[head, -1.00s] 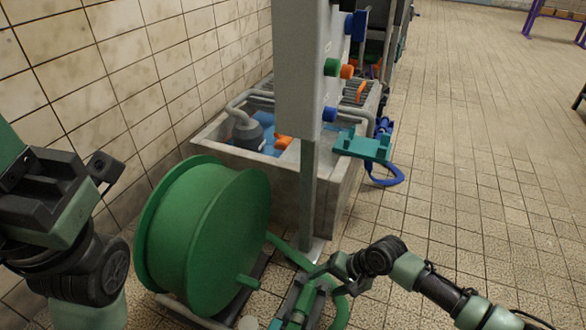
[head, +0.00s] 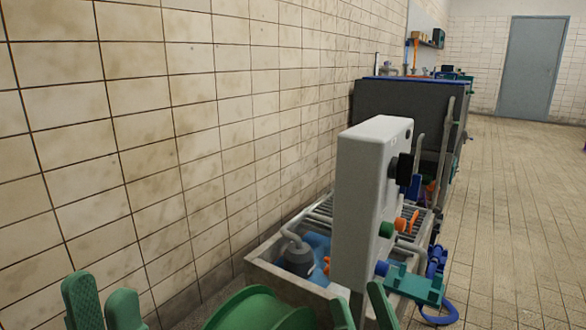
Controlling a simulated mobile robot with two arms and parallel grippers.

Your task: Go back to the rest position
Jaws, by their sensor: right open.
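My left gripper (head: 102,299) shows at the bottom left edge, its two green fingers upright and apart with nothing between them. My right gripper (head: 361,304) shows at the bottom, right of centre, its green fingertips pointing up, apart and empty. It stands in front of the lower part of the grey panel box. The arms behind both grippers are below the picture.
A green hose reel (head: 262,312) is cut off at the bottom. Behind it are a sink trough (head: 262,272) and a grey panel box (head: 362,190) with coloured knobs. A tiled wall (head: 190,130) is at left. Open floor (head: 520,200) lies at right.

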